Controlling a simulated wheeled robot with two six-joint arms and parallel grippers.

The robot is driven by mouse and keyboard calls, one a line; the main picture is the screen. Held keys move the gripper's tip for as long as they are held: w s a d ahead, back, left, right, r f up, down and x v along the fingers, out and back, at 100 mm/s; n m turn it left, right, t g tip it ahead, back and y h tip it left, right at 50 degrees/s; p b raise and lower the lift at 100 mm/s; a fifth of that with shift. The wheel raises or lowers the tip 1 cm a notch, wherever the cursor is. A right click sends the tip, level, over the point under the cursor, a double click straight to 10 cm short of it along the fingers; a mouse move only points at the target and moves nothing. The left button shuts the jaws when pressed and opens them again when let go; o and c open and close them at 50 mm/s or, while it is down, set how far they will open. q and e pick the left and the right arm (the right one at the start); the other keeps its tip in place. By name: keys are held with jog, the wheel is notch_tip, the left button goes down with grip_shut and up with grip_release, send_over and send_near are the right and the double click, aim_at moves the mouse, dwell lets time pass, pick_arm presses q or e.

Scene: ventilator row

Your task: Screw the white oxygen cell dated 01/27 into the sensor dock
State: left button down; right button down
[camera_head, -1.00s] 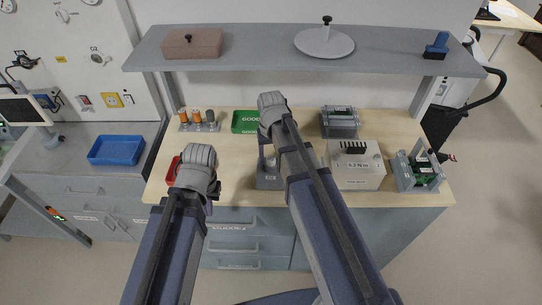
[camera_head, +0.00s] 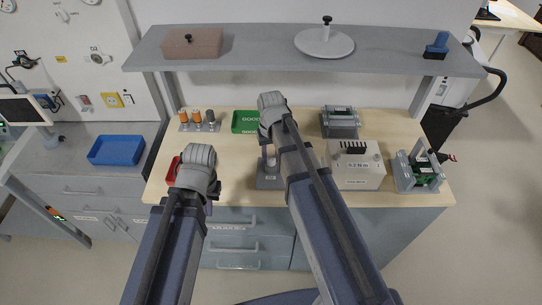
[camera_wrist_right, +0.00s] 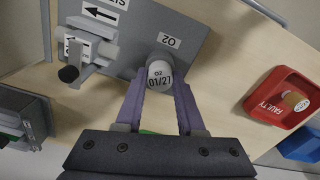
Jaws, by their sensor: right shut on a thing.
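The white oxygen cell (camera_wrist_right: 159,76), marked O2 and 01/27, is between the fingers of my right gripper (camera_wrist_right: 160,88), which is shut on it. The cell stands over the grey sensor dock (camera_wrist_right: 207,25), beside its O2 label. I cannot tell whether its thread is engaged.
A green GOOD tray (camera_head: 245,121) and a rack of several cells (camera_head: 198,127) stand behind. A torque box (camera_head: 357,183) is right of the dock. A shelf (camera_head: 240,62) overhangs the bench.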

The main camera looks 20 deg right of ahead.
jog(key=m, duration=0.5)
jog(key=shift+m, duration=0.5)
jog(key=m, duration=0.4)
jog(key=shift+m, duration=1)
jog(key=shift+f+m, duration=0.1)
jog(key=shift+m, duration=1.3)
jog(key=shift+m, duration=1.3)
